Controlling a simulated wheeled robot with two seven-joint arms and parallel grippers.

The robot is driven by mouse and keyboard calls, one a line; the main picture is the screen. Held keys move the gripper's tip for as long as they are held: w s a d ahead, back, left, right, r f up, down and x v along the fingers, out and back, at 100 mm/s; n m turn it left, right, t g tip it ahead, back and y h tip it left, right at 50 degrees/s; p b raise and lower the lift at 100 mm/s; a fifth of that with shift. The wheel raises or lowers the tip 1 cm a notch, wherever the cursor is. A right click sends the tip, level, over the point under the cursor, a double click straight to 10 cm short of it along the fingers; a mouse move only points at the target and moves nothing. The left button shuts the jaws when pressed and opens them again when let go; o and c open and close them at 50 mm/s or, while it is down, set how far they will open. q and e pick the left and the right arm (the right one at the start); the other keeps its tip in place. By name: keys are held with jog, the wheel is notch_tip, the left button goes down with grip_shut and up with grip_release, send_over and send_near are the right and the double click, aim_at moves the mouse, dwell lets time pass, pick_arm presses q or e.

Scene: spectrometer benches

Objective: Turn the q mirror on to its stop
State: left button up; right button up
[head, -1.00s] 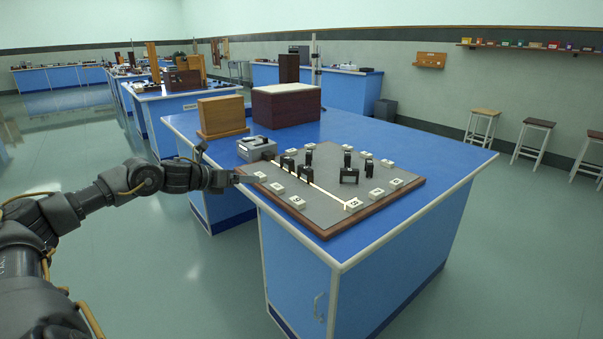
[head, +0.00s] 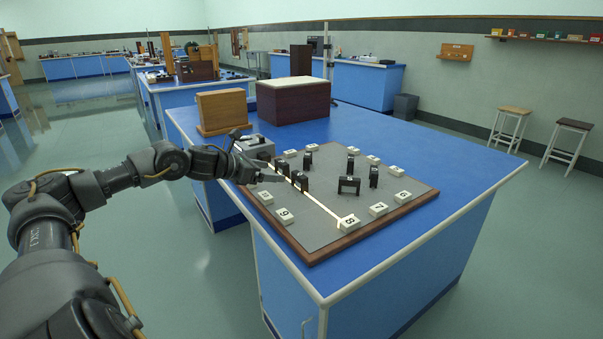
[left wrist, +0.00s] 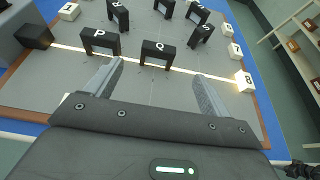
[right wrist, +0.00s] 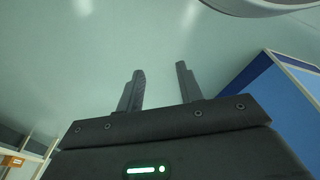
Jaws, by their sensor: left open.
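The q mirror (left wrist: 157,52) is a small black upright block with a white Q on its top, in the middle of the left wrist view. In the head view the q mirror (head: 302,183) stands on the grey board along the bright light line. The P mirror (left wrist: 100,40) stands just left of it. My left gripper (left wrist: 158,69) is open. Its fingers point toward the q mirror from the near side, one to each side of it in the picture, with no clear contact. My right gripper (right wrist: 160,70) is open and empty over bare floor.
The light line runs from a dark box (left wrist: 35,36) past the mirrors to the white block 8 (head: 348,223). Several other black mirrors and white numbered blocks stand on the board (head: 325,215). A grey box (head: 258,146) and a wooden block (head: 221,108) stand behind.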

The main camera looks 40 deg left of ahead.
aim_at(297, 175)
pick_arm(q)
jog(key=shift+s+a+r, duration=0.1)
jog(key=shift+p, duration=0.3)
jog(key=p+x, duration=0.2)
jog(key=x, duration=0.7)
jog(key=shift+w, duration=0.25)
jog(key=shift+w+d+f, duration=0.2)
jog(key=shift+w+f, duration=0.25)
jog(key=shift+w, duration=0.05)
pick_arm(e)
jog(key=s+d+f, duration=0.1)
jog(key=s+f, duration=0.2)
jog(key=f, duration=0.4)
jog(key=shift+g, duration=0.3)
pick_arm(q)
jog(key=shift+c, duration=0.4)
jog(key=c, duration=0.9)
pick_arm(e)
jog(key=shift+d, duration=0.1)
